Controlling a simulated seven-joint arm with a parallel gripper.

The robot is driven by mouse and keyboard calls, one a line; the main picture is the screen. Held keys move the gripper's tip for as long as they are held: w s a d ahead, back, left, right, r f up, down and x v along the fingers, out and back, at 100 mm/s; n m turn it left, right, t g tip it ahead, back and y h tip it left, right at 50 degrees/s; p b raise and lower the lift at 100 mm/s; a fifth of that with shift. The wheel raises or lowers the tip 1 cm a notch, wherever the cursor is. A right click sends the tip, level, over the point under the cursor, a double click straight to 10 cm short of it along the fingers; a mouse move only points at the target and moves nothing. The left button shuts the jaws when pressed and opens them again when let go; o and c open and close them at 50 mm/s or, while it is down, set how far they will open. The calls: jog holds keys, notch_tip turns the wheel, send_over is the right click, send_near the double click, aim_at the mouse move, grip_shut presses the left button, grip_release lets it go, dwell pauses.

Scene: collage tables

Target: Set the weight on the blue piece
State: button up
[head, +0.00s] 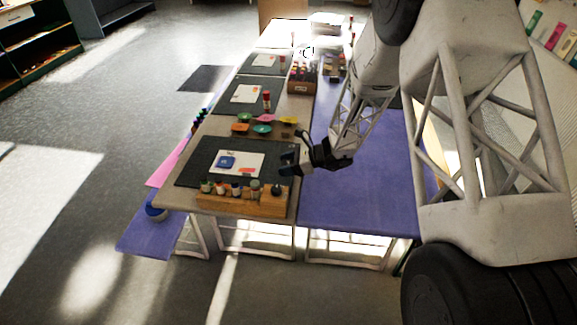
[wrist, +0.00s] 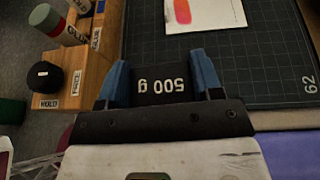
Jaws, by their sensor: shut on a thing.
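My gripper (head: 289,160) is over the right edge of the near black mat (head: 194,172). In the wrist view its two blue fingers (wrist: 160,68) are shut on a black weight (wrist: 162,88) marked "500 g". The blue piece (head: 227,162) lies on a white sheet (head: 250,160) on that mat, to the left of my gripper in the head view. The blue piece is out of the wrist view, which shows only part of the sheet (wrist: 232,14) with a red-orange piece (wrist: 191,12).
A wooden rack (head: 240,207) with several small bottles stands along the mat's near edge. A dark round item (wrist: 45,76) sits at its end by a "HOLD" label. Coloured dishes (head: 262,128) lie beyond the mat. A purple bench (head: 350,200) is at right.

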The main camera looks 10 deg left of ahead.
jog(key=w+a, duration=0.1)
jog(key=a, duration=0.3)
jog(key=w+a, duration=0.2)
jog(key=a, duration=0.3)
jog(key=w+a+r, duration=0.1)
jog(key=a, duration=0.3)
jog(key=shift+w+a+r, duration=0.1)
jog(key=shift+w+a, duration=0.1)
jog(key=shift+a, duration=0.1)
jog(key=r, duration=0.2)
send_over(225, 162)
jog(key=shift+w+a+f+m+t, duration=0.1)
jog(key=shift+a+f+m+t, duration=0.05)
jog(key=shift+f+m+t, duration=0.2)
jog(key=shift+f, duration=2.4)
jog(key=shift+f, duration=0.95)
jog(key=o, duration=1.3)
jog(key=shift+f, duration=0.1)
jog(key=shift+r, duration=3.55)
